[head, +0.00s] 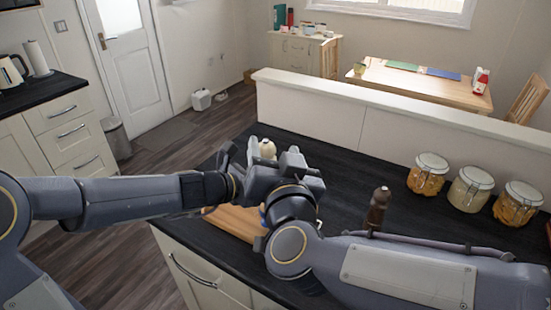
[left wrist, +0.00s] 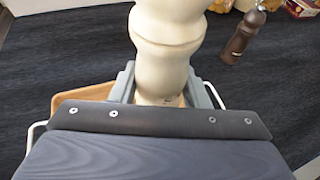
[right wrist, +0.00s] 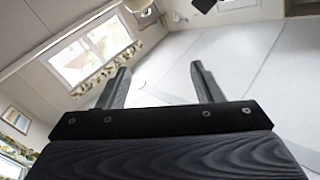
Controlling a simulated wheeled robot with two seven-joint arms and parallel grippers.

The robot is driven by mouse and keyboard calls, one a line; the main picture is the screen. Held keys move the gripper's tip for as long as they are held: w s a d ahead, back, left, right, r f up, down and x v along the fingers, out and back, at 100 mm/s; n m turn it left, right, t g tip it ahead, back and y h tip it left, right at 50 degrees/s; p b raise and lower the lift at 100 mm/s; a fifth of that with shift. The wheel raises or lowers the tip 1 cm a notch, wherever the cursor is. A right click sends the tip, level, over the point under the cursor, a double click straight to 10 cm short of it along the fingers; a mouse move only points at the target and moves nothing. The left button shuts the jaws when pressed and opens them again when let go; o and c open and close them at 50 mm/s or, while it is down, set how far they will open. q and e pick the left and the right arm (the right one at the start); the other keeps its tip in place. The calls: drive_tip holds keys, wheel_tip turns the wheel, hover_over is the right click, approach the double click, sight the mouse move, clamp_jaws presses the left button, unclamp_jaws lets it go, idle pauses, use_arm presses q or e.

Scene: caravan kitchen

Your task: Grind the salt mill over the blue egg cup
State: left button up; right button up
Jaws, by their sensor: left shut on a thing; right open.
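The cream salt mill (left wrist: 168,45) stands between the fingers of my left gripper (left wrist: 165,88), which is shut on its lower part. In the head view the top of the mill (head: 268,149) shows above the grippers, and its lower part is hidden. My right gripper (head: 298,162) is close beside the mill in the head view. Its fingers (right wrist: 160,85) are apart with nothing between them, and its wrist view faces the ceiling and window. A small blue patch (head: 262,212) shows beside my right wrist, perhaps the egg cup; the rest is hidden.
A wooden board (head: 232,221) lies on the dark counter, partly under my arms. Several glass jars (head: 428,174) stand along the low wall. The counter between the brown mill and the wall is clear.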

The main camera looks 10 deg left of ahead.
idle(0.4)
drive_tip(key=w+a+r+m+g+y, duration=0.2)
drive_tip(key=w+a+m+g+y, duration=0.2)
drive_tip(key=w+a+g+y, duration=0.4)
drive_tip(key=m+g+y, duration=0.4)
drive_tip(key=m+g, duration=0.1)
drive_tip(key=g, duration=1)
approach(266, 150)
drive_tip(key=x, duration=0.3)
drive_tip(key=w+f+x, duration=0.1)
drive_tip(key=x, duration=0.7)
drive_tip(key=shift+w+a+f, duration=0.15)
drive_tip(key=shift+w+a, duration=0.15)
drive_tip(key=shift+a, duration=0.1)
